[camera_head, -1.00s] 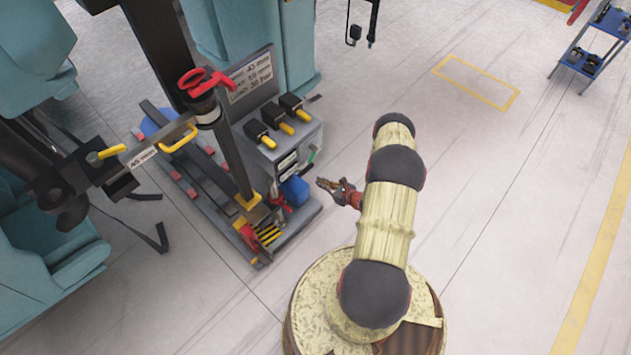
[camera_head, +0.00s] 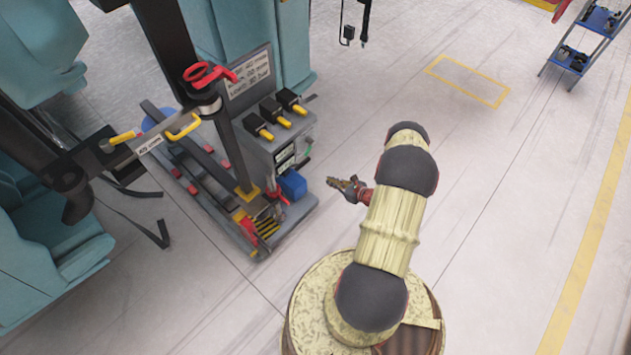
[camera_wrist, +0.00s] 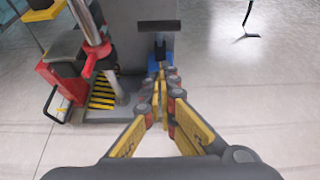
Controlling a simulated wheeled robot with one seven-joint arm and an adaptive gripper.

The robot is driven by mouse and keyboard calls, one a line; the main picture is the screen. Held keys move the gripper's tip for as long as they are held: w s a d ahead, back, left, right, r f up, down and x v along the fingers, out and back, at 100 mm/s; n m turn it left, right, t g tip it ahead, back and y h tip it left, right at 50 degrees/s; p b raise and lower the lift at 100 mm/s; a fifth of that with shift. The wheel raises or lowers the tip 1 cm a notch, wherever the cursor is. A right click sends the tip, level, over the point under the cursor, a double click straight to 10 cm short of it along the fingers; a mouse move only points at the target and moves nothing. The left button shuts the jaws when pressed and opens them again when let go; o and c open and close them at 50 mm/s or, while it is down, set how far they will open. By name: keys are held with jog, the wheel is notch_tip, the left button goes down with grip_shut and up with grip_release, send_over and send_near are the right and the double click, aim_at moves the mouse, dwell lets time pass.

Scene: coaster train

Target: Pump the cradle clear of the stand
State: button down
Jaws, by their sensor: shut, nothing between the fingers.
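The stand (camera_head: 205,205) is a grey wheeled base with a dark upright post, left of my arm in the head view. A grey bar with yellow handles (camera_head: 150,143), perhaps the cradle, reaches left from the post toward a black beam. A red clamp-like part (camera_head: 207,72) sits at the post's top. A blue block (camera_head: 292,185) is at the base's near right; it shows in the wrist view (camera_wrist: 153,68) under a dark horizontal bar (camera_wrist: 159,26), perhaps a pump pedal or handle. My gripper (camera_head: 332,181) is shut and empty, right of the blue block and apart from it.
Teal seats (camera_head: 45,245) stand left of and behind the stand. A panel with yellow-tipped black knobs (camera_head: 275,118) and a sign (camera_head: 248,80) rise from the base. A blue shelf cart (camera_head: 585,45) is far right. The floor right of my arm is clear.

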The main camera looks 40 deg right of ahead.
jog(key=w+r+b+x, duration=0.1)
jog(key=b+x, duration=0.3)
jog(key=x, duration=0.9)
jog(key=shift+r+b, duration=0.3)
jog(key=shift+r, duration=0.35)
jog(key=shift+a, duration=0.1)
